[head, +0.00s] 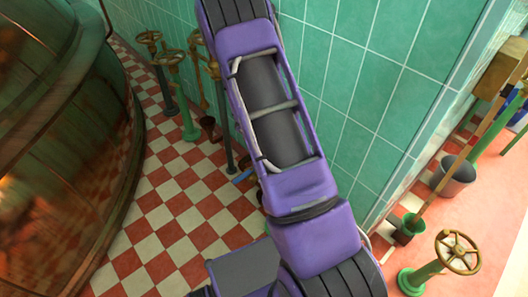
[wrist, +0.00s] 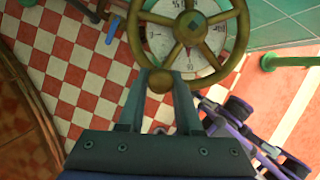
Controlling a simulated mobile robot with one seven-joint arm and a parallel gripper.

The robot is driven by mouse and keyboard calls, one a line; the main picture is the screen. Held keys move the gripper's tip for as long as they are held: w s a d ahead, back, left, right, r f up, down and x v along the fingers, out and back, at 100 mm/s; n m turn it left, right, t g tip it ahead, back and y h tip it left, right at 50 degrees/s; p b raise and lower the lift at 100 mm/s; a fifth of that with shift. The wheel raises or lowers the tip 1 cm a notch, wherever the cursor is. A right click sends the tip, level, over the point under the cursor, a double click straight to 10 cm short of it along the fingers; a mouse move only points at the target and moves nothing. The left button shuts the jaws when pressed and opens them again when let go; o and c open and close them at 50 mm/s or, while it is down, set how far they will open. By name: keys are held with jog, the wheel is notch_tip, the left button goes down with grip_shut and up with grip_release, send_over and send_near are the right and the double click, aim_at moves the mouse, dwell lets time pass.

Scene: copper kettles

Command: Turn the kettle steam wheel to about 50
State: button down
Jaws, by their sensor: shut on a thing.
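The brass steam wheel (wrist: 238,52) fills the top middle of the wrist view, with spokes, a square hub and a round knob (wrist: 160,82) on its near rim. A pale round dial (wrist: 163,42) with dark and red marks shows behind the spokes; I cannot read its setting. My gripper (wrist: 161,88) comes from the bottom of the wrist view, its two grey fingers on either side of the knob, shut on it. In the head view my purple arm hides the gripper, and I cannot tell which wheel it holds.
Several valve wheels on stands, one on a green post (head: 188,125), stand left of my arm in the head view. A large copper kettle (head: 60,150) is at the left. A green tiled wall (head: 370,80) rises behind. Another wheel (head: 458,252) and a bucket (head: 455,175) are at right.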

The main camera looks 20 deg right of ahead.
jog(key=shift+s+d, duration=0.2)
jog(key=shift+d, duration=0.35)
jog(key=c, duration=0.6)
grip_release()
jog(key=shift+w+a, duration=0.1)
jog(key=shift+a, duration=0.1)
jog(key=shift+a+r, duration=0.1)
jog(key=shift+r, duration=0.2)
jog(key=p+v, duration=0.5)
jog(key=v, duration=1.1)
jog(key=shift+r+p, duration=0.3)
jog(key=shift+r, duration=0.05)
jog(key=shift+a, duration=0.1)
